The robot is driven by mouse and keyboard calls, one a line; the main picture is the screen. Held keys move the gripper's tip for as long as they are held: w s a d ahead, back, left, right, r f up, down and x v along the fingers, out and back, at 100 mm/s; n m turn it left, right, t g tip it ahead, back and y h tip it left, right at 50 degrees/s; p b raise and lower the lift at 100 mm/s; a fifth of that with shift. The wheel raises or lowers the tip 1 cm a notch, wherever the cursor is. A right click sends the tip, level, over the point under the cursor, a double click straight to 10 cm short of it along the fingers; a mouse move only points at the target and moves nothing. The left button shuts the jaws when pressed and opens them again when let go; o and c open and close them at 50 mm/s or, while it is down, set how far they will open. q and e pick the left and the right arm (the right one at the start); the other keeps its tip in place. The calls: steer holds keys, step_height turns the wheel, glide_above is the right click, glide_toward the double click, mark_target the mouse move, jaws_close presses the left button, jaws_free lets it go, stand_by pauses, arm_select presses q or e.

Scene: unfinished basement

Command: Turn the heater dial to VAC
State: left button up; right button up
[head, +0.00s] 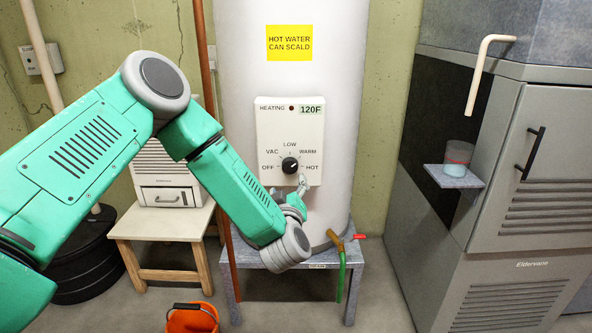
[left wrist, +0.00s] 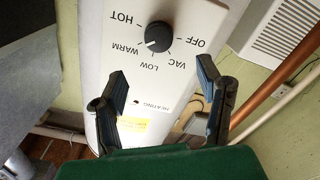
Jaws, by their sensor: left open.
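The black heater dial (head: 290,165) is on the white control panel (head: 268,125) of the water heater. Labels OFF, VAC, LOW, WARM and HOT surround it. In the left wrist view the dial (left wrist: 158,36) appears upside down, and its white mark points toward WARM. My left gripper (head: 302,184) is just below and right of the dial in the head view. In the left wrist view the open, empty fingers of my left gripper (left wrist: 160,84) are apart from the dial, which lies beyond their tips. My right gripper is out of view.
The white tank (head: 235,60) stands on a grey stand (head: 360,250) with a drain valve and green hose. A grey cabinet (head: 525,180) with a small shelf is at right. A wooden stool (head: 165,225) and orange bucket (head: 192,320) are at left.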

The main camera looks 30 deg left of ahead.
mark_target(290, 169)
arm_select(q)
steer(key=x, duration=0.3)
steer(key=b+x, duration=0.1)
steer(key=x, duration=0.2)
steer(key=b+x, duration=0.1)
steer(key=x, duration=0.3)
steer(key=shift+w+d+f, duration=0.1)
steer(key=shift+w+d, duration=0.05)
steer(key=shift+d, duration=0.1)
steer(key=shift+w+a, duration=0.15)
steer(key=shift+a, duration=0.15)
steer(key=c, duration=1.1)
steer(key=shift+d, duration=0.1)
steer(key=shift+c, duration=0.2)
